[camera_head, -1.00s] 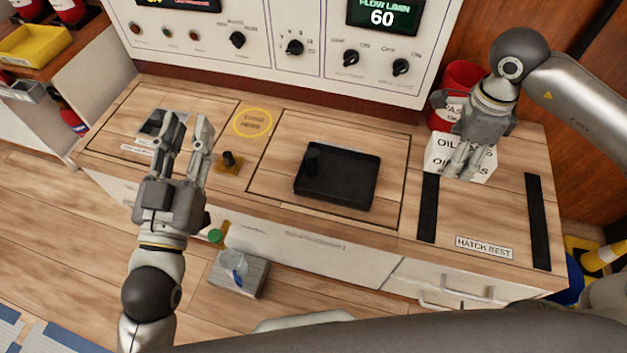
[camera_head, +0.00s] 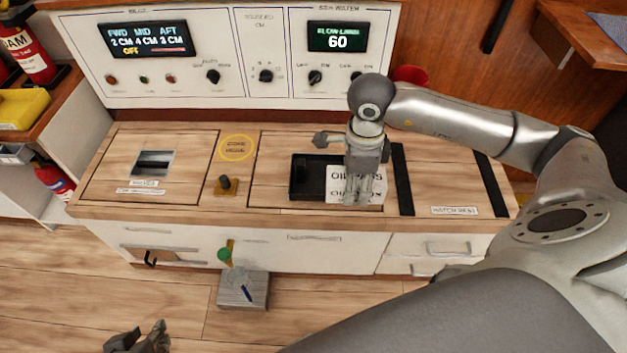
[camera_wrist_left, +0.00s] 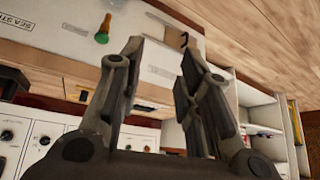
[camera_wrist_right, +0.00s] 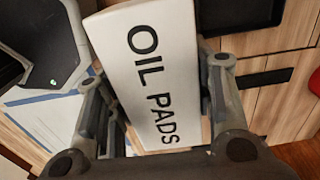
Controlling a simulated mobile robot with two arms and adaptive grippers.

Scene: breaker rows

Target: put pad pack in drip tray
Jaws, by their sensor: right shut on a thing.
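The pad pack (camera_head: 341,181) is a white block lettered OIL PADS; it fills the middle of the right wrist view (camera_wrist_right: 150,70). My right gripper (camera_head: 358,198) is shut on it and holds it over the right part of the drip tray. The drip tray (camera_head: 303,191) is a shallow black tray on the counter, its right side hidden by the pack and gripper. I cannot tell whether the pack touches the tray. My left gripper (camera_head: 140,340) is low at the bottom edge of the head view, away from the counter; in the left wrist view (camera_wrist_left: 155,60) its fingers are apart and empty.
A small knob on a brass plate (camera_head: 226,185) stands left of the tray. Black strips (camera_head: 402,180) flank the hatch rest area on the right. The control panel (camera_head: 225,60) rises behind the counter. A grey box (camera_head: 243,290) stands on the floor in front.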

